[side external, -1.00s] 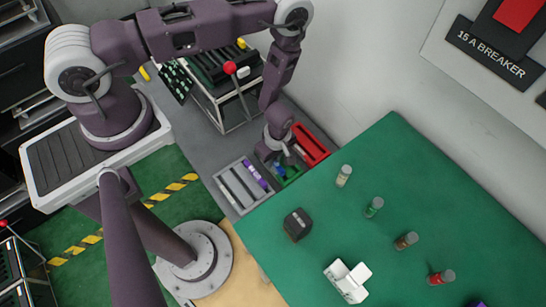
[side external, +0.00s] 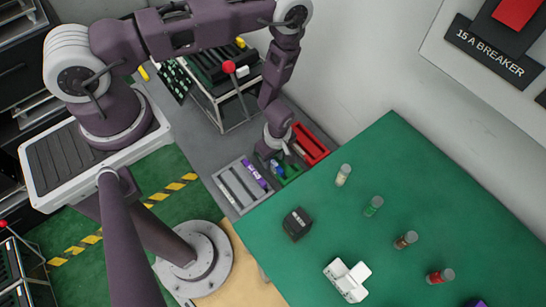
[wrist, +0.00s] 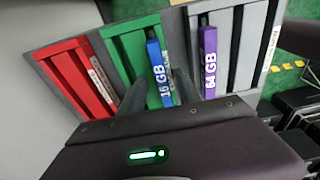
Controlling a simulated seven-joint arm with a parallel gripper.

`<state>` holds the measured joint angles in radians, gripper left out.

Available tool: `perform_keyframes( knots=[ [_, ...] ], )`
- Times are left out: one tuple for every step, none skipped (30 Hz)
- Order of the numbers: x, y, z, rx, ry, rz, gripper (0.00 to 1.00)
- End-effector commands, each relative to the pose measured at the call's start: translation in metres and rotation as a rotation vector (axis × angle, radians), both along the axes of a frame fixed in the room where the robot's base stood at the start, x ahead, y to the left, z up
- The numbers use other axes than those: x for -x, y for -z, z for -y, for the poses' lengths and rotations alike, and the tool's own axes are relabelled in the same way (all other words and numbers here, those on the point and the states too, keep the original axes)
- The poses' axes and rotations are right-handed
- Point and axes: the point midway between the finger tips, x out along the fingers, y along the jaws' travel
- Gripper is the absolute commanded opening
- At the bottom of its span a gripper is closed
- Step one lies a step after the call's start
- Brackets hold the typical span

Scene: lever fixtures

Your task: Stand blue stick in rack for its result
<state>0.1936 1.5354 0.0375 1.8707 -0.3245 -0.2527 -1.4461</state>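The blue stick (wrist: 160,75), marked 16 GB, sits in a slot of the green rack (wrist: 128,50); its lower end is hidden. My gripper (wrist: 160,92) is open, with its dark fingers apart on either side of the blue stick. In the side external view, my gripper (side external: 270,156) is low over the racks, and a bit of the blue stick (side external: 277,169) shows below it at the green rack (side external: 291,172).
A red rack (side external: 312,146) lies right of the green one, and a grey rack (side external: 237,190) with a purple 64 GB stick (wrist: 208,62) lies left. The green table holds several small vials, a black box (side external: 297,224) and a white holder (side external: 347,281).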

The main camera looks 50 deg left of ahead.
Motion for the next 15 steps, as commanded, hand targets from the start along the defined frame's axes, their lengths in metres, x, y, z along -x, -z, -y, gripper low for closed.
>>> perform_keyframes(
  knots=[
    [-0.001, -0.006, 0.001, 0.001, 0.000, 0.002, 0.39],
    [-0.001, -0.012, 0.002, 0.001, 0.001, 0.003, 0.39],
    [-0.002, -0.020, 0.003, 0.001, 0.000, 0.004, 0.39],
    [-0.001, -0.027, 0.004, 0.001, 0.000, 0.003, 0.39],
    [-0.002, -0.034, 0.004, 0.001, 0.000, 0.005, 0.39],
    [-0.002, -0.042, 0.005, 0.001, 0.000, 0.005, 0.39],
    [-0.002, -0.048, 0.006, 0.001, -0.001, 0.004, 0.39],
    [-0.002, -0.053, 0.007, 0.001, 0.000, 0.005, 0.39],
    [-0.002, -0.058, 0.007, 0.001, 0.000, 0.005, 0.39],
    [-0.002, -0.062, 0.008, 0.000, -0.001, 0.004, 0.39],
    [-0.002, -0.064, 0.008, 0.000, -0.001, 0.004, 0.39],
    [-0.002, -0.067, 0.008, 0.000, -0.001, 0.004, 0.39],
    [-0.002, -0.068, 0.008, 0.000, -0.001, 0.004, 0.39],
    [-0.001, -0.069, 0.008, 0.000, -0.001, 0.003, 0.39],
    [-0.001, -0.069, 0.008, 0.000, 0.000, 0.003, 0.39]
  ],
)
